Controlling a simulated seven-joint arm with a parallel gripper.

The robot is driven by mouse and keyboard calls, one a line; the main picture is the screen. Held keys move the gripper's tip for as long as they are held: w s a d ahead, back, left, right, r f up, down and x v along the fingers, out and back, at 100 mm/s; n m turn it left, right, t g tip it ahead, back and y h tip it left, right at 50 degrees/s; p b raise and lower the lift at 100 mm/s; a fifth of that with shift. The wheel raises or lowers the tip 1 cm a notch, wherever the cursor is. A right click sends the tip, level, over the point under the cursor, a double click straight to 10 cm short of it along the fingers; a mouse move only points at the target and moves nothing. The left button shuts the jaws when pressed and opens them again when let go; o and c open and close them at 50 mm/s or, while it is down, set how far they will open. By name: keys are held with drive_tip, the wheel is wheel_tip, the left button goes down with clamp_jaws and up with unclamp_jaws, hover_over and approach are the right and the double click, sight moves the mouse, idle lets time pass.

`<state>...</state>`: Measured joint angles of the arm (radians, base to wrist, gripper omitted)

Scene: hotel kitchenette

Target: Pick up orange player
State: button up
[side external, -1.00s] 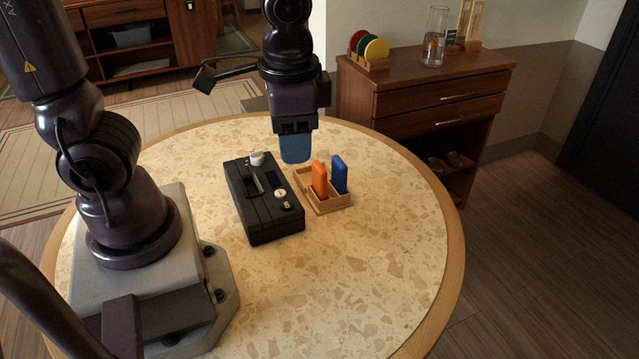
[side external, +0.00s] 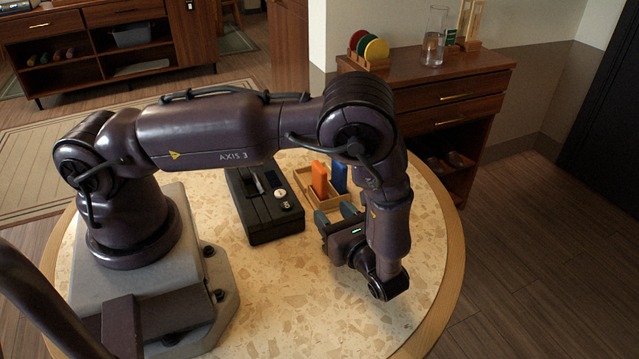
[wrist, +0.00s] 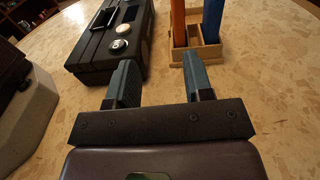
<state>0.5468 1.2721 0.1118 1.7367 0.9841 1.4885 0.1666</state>
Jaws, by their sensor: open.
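The orange player (side external: 319,179) stands upright in a light wooden holder (side external: 328,205), beside an upright blue player (side external: 339,178). In the wrist view the orange player (wrist: 178,22) and the blue player (wrist: 212,20) are at the top right, their tops cut off, in the wooden holder (wrist: 207,54). My gripper (side external: 336,219) is just in front of the holder, low over the table, its fingers pointing toward it. In the wrist view my gripper (wrist: 161,78) is open with nothing between its fingers; the orange player is ahead, slightly right of the middle.
A black device (side external: 263,207) with knobs lies left of the holder and also shows in the wrist view (wrist: 112,42). The round stone-patterned table (side external: 290,287) is clear at the front. A wooden cabinet (side external: 433,90) stands behind.

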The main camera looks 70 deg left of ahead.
sight(318, 169)
drive_tip(key=shift+w+d+r+t+y, duration=0.15)
drive_tip(key=shift+w+r+t, duration=0.15)
drive_tip(key=shift+w, duration=0.2)
drive_tip(key=shift+w+r+t+y, duration=0.15)
drive_tip(key=shift+w+r+t, duration=0.05)
drive_tip(key=shift+w+r, duration=0.2)
drive_tip(key=shift+a+r+m, duration=0.15)
drive_tip(key=shift+a+m, duration=0.15)
drive_tip(key=shift+a, duration=0.05)
drive_tip(key=a, duration=0.6)
drive_tip(key=shift+a, duration=0.3)
drive_tip(key=a, duration=0.5)
drive_tip(key=shift+w+a, duration=0.15)
drive_tip(key=shift+a, duration=0.2)
clamp_jaws()
